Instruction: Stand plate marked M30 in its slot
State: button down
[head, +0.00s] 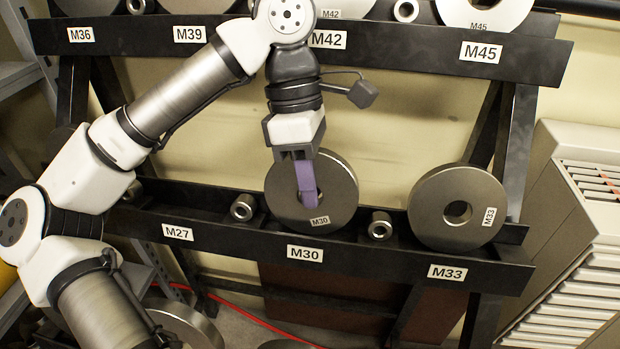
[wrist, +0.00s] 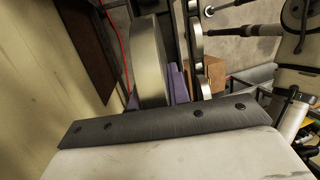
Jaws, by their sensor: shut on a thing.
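The round grey steel plate marked M30 (head: 338,188) is upright on the lower rack rail, above the rail label M30 (head: 305,253). My gripper (head: 308,200) comes down from above and is shut on this plate; its purple finger lies across the plate's face near the hole. In the wrist view the plate (wrist: 149,60) shows edge-on beside a purple finger (wrist: 179,84). The plate's lower edge meets the rail in the head view, but I cannot tell whether it rests fully in the slot.
The plate M33 (head: 432,206) stands to the right on the same rail. Short steel cylinders (head: 243,207) (head: 380,225) sit on both sides of the M30 place. The upper rail (head: 400,42) holds several plates. A beige louvred unit (head: 570,240) stands at the right.

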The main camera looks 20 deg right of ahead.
jog(key=shift+f, duration=0.15)
jog(key=c, duration=1.3)
grip_release()
jog(key=shift+c, duration=0.2)
jog(key=shift+o, duration=0.5)
jog(key=shift+f, duration=0.1)
jog(key=p+v, duration=0.1)
jog(key=v, duration=1.3)
jog(key=shift+s, duration=0.1)
